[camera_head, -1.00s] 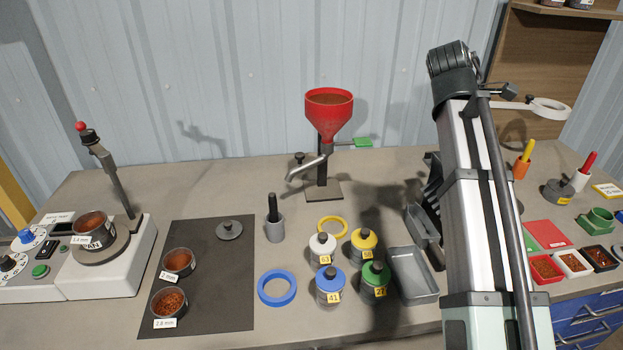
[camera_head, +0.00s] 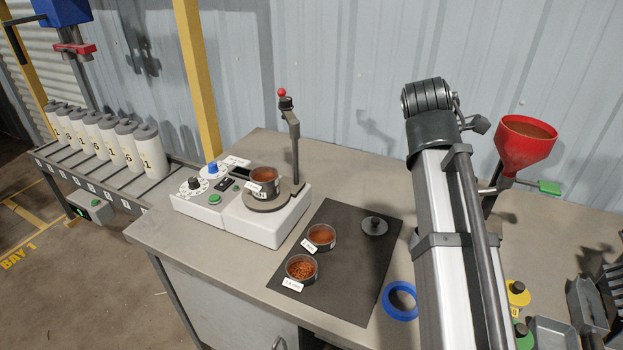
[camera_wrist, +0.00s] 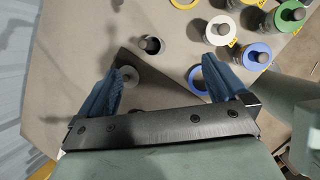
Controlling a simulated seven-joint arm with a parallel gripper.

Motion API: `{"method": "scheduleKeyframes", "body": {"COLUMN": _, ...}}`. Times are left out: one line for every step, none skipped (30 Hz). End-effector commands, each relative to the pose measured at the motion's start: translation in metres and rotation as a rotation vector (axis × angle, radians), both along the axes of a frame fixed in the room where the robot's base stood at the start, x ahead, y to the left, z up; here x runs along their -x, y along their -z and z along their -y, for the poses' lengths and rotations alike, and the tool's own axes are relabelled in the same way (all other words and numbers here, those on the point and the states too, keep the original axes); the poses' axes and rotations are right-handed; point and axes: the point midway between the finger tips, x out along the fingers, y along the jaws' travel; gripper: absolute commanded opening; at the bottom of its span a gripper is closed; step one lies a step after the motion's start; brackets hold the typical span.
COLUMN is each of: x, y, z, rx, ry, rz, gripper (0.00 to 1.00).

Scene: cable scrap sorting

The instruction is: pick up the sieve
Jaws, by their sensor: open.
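Two small round sieves with copper-coloured granules stand on the dark mat (camera_head: 345,262) in the head view: one labelled 2.8 mm (camera_head: 301,268) at the front and another (camera_head: 321,236) behind it. A third sieve (camera_head: 265,181) sits on the pan of the white shaker (camera_head: 268,222). Which sieve is meant, I cannot tell. My gripper (camera_wrist: 166,68) shows in the wrist view with its blue fingers spread and nothing between them, above the bench. No sieve shows in the wrist view. The head view shows only my arm, not the fingers.
A grey knobbed lid (camera_head: 374,226) lies on the mat, with a blue ring (camera_head: 400,301) to its right. An upright post (camera_head: 293,150) stands behind the shaker. A red funnel (camera_head: 525,145) is at right. White canisters (camera_head: 100,140) line a rack at left.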

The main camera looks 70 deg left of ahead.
Motion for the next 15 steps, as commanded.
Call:
{"method": "scheduleKeyframes", "body": {"x": 0.019, "y": -0.001, "z": -0.023, "rx": 0.008, "ry": -0.054, "rz": -0.004, "gripper": 1.0}}
{"method": "scheduleKeyframes", "body": {"x": 0.029, "y": -0.002, "z": -0.033, "rx": 0.012, "ry": -0.081, "rz": -0.007, "gripper": 1.0}}
{"method": "scheduleKeyframes", "body": {"x": 0.043, "y": -0.003, "z": -0.048, "rx": 0.017, "ry": -0.12, "rz": -0.009, "gripper": 1.0}}
{"method": "scheduleKeyframes", "body": {"x": 0.054, "y": -0.004, "z": -0.06, "rx": 0.021, "ry": -0.148, "rz": -0.011, "gripper": 1.0}}
{"method": "scheduleKeyframes", "body": {"x": 0.064, "y": -0.006, "z": -0.071, "rx": 0.025, "ry": -0.175, "rz": -0.012, "gripper": 1.0}}
{"method": "scheduleKeyframes", "body": {"x": 0.079, "y": -0.008, "z": -0.086, "rx": 0.03, "ry": -0.211, "rz": -0.012, "gripper": 1.0}}
{"method": "scheduleKeyframes", "body": {"x": 0.09, "y": -0.009, "z": -0.098, "rx": 0.035, "ry": -0.238, "rz": -0.012, "gripper": 1.0}}
{"method": "scheduleKeyframes", "body": {"x": 0.102, "y": -0.011, "z": -0.109, "rx": 0.038, "ry": -0.266, "rz": -0.013, "gripper": 1.0}}
{"method": "scheduleKeyframes", "body": {"x": 0.118, "y": -0.013, "z": -0.125, "rx": 0.044, "ry": -0.3, "rz": -0.013, "gripper": 1.0}}
{"method": "scheduleKeyframes", "body": {"x": 0.13, "y": -0.014, "z": -0.136, "rx": 0.048, "ry": -0.328, "rz": -0.012, "gripper": 1.0}}
{"method": "scheduleKeyframes", "body": {"x": 0.143, "y": -0.016, "z": -0.147, "rx": 0.052, "ry": -0.355, "rz": -0.012, "gripper": 1.0}}
{"method": "scheduleKeyframes", "body": {"x": 0.16, "y": -0.017, "z": -0.162, "rx": 0.057, "ry": -0.39, "rz": -0.012, "gripper": 1.0}}
{"method": "scheduleKeyframes", "body": {"x": 0.173, "y": -0.019, "z": -0.172, "rx": 0.061, "ry": -0.417, "rz": -0.01, "gripper": 1.0}}
{"method": "scheduleKeyframes", "body": {"x": 0.187, "y": -0.02, "z": -0.183, "rx": 0.065, "ry": -0.445, "rz": -0.01, "gripper": 1.0}}
{"method": "scheduleKeyframes", "body": {"x": 0.206, "y": -0.022, "z": -0.195, "rx": 0.07, "ry": -0.479, "rz": -0.01, "gripper": 1.0}}
